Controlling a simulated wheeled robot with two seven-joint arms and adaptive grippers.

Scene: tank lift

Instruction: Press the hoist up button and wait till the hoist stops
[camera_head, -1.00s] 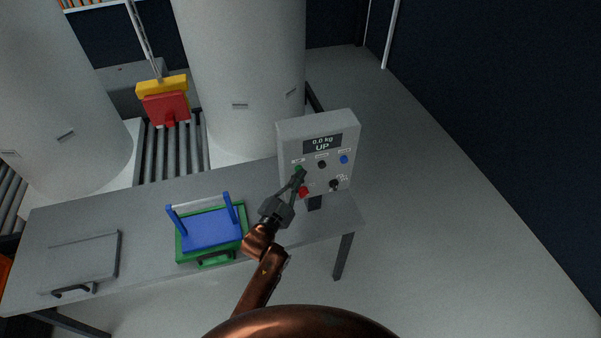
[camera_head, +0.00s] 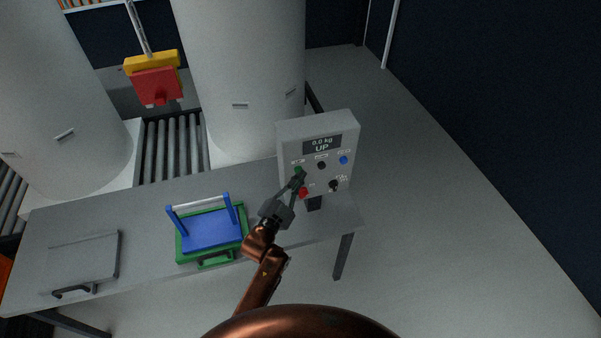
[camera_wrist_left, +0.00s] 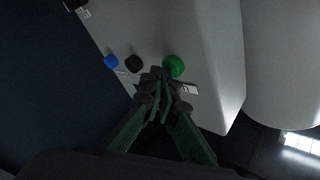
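The control box (camera_head: 290,140) stands on the bench; its display (camera_head: 322,144) reads "0.0 kg UP". The green button (camera_head: 297,170) is at the left of its upper button row and also shows in the left wrist view (camera_wrist_left: 174,66). My left gripper (camera_head: 299,178) is at the box face, with its fingertips right at the green button; I cannot tell whether they touch it. In the left wrist view its fingers (camera_wrist_left: 158,82) are closed together with nothing between them. The hoist's red and yellow block (camera_head: 157,83) hangs from its chain at the upper left. My right gripper is not in view.
Black (camera_head: 321,165) and blue (camera_head: 344,160) buttons, a red button (camera_head: 303,193) and a dark knob (camera_head: 334,185) are close by. Large tanks (camera_head: 240,70) stand behind.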

